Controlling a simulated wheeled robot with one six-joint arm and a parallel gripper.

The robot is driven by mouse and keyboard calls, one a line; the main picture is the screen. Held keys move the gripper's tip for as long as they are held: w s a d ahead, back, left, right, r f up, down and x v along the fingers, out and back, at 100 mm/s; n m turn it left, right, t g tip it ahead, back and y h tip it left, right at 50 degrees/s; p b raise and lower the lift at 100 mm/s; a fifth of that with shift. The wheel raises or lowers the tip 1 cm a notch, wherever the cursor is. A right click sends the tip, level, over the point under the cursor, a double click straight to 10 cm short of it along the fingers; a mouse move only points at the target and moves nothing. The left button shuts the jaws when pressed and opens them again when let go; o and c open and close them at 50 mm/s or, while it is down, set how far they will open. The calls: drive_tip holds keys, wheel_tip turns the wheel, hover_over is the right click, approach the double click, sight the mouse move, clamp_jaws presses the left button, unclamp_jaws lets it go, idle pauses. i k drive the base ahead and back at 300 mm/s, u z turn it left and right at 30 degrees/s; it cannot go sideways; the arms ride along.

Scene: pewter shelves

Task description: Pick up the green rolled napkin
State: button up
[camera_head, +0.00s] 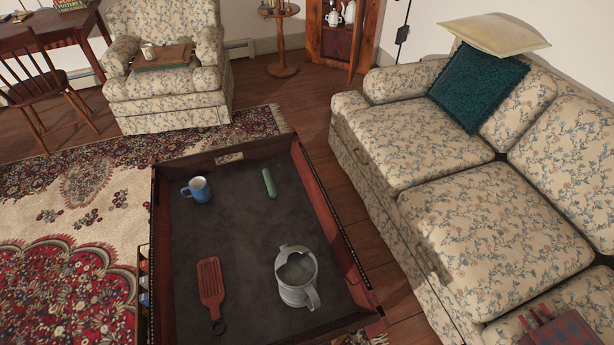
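A small green roll, the green rolled napkin (269,183), lies on the dark bed of a red-walled wooden tray table (334,230). It lies in the far right part of the bed, near the far wall, and looks fully uncovered. My gripper does not show in the head view.
On the same bed are a blue mug (197,189), a red-brown slotted board (210,285) and a grey metal pitcher (296,277). A floral sofa (460,190) stands close on the right. A floral armchair (165,85) and wooden chair (42,95) stand beyond. Patterned rug (75,230) lies left.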

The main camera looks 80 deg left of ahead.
sight(269, 182)
drive_tip(key=i, duration=0.9)
drive_tip(key=u, duration=2.65)
